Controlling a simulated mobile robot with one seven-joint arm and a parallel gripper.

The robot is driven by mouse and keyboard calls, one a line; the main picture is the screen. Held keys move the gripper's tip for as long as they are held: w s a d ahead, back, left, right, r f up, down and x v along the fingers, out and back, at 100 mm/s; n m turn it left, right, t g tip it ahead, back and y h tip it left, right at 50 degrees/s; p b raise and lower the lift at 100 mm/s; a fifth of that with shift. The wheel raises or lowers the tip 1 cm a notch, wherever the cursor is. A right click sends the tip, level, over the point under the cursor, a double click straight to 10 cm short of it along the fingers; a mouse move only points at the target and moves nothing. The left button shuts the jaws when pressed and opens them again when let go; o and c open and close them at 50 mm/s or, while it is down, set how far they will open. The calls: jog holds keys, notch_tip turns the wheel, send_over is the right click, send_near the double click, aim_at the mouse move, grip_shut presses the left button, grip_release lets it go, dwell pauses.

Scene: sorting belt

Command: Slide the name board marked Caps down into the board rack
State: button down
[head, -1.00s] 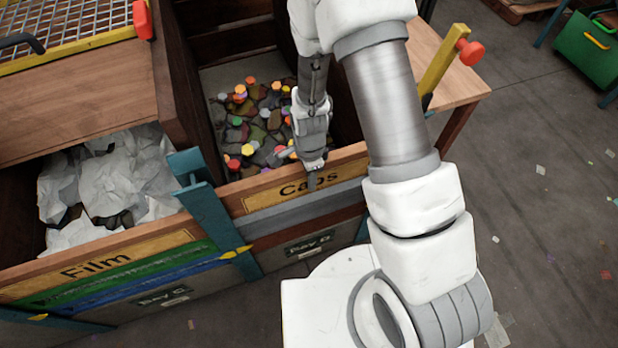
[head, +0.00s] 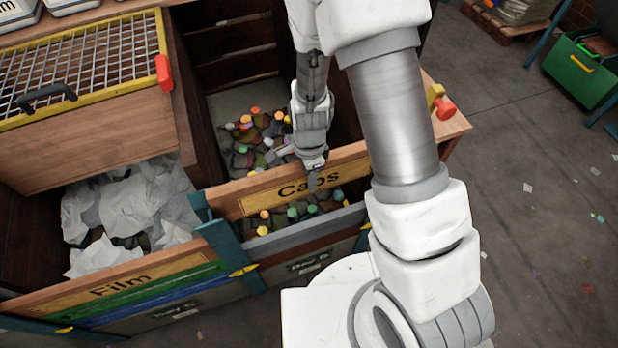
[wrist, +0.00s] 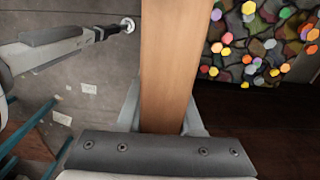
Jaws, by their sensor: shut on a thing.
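The Caps name board (head: 262,199) is a long wooden board with a yellow label, seen at the middle of the head view. My gripper (head: 313,178) is shut on its top edge near the middle. In the wrist view the board's wooden edge (wrist: 170,60) runs between the two fingers of my gripper (wrist: 162,115). The board is raised, with an open gap under it through which coloured caps show. The rack's teal left post (head: 222,242) stands at the board's left end. The grey board (head: 300,231) lies below the gap. My arm hides the right end and right post.
A bin of coloured caps (head: 247,150) lies behind the board. To the left is a bin of white film (head: 140,205) behind a seated Film board (head: 125,283). A yellow bracket with a red knob (head: 445,110) stands at the right.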

notch_tip(320, 180, up, 13)
jog(key=p, duration=0.9)
jog(key=shift+f, duration=0.15)
